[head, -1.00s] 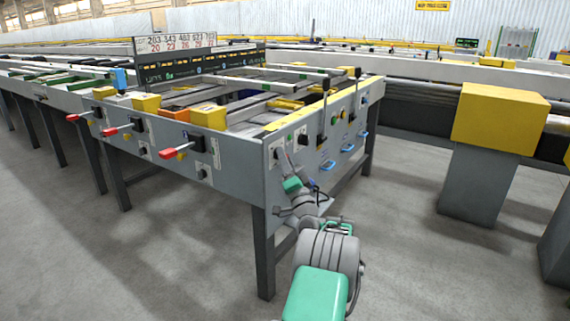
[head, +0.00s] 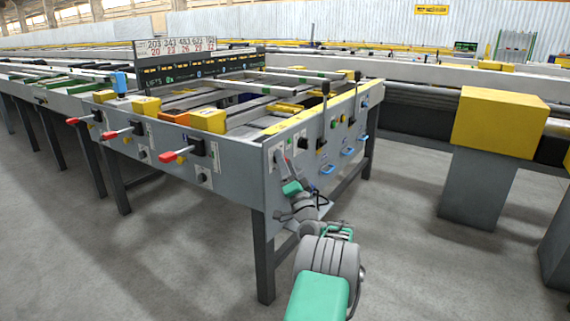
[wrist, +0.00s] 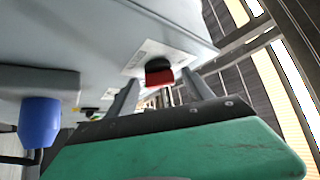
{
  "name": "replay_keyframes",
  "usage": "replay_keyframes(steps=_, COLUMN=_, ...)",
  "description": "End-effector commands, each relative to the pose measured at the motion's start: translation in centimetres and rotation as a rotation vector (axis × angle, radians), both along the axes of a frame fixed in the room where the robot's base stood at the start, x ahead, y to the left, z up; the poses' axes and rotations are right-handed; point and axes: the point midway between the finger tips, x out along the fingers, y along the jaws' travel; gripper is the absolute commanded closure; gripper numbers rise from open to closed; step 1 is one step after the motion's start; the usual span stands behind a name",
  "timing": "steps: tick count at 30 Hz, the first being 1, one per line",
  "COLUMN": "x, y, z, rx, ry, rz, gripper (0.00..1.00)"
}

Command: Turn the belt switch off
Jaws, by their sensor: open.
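The belt switch appears to be a red and black knob (wrist: 159,72) on a white label plate on the grey panel. In the wrist view it stands between the two finger tips of my gripper (wrist: 161,82), with a gap to each finger visible; contact cannot be told. My gripper (head: 285,167) is open, at the near corner of the table's right end panel in the head view. There the gripper hides the knob, and part of a white plate (head: 279,151) shows behind it. The knob's exact setting is not readable.
The runout table (head: 232,178) carries red-handled levers (head: 172,157) on its left face. Black-knobbed levers (head: 325,88) and blue handles (head: 328,168) stand on the right panel. A blue part (wrist: 40,122) is left in the wrist view.

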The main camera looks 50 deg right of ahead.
Motion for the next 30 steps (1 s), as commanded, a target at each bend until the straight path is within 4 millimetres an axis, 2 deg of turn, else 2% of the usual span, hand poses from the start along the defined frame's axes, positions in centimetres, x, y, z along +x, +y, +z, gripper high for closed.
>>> replay_keyframes(steps=5, x=-0.4, y=0.2, z=-0.3, rx=0.002, ry=0.0, rz=0.001, gripper=0.4)
replay_keyframes(steps=13, x=-4.3, y=2.3, z=-2.9, rx=0.003, ry=0.001, rz=-0.002, gripper=0.4)
replay_keyframes(steps=18, x=-5.7, y=3.2, z=-3.9, rx=-0.001, ry=0.0, rz=-0.001, gripper=0.4)
replay_keyframes(steps=30, x=-5.9, y=3.3, z=-4.0, rx=0.0, ry=0.0, rz=0.0, gripper=0.4)
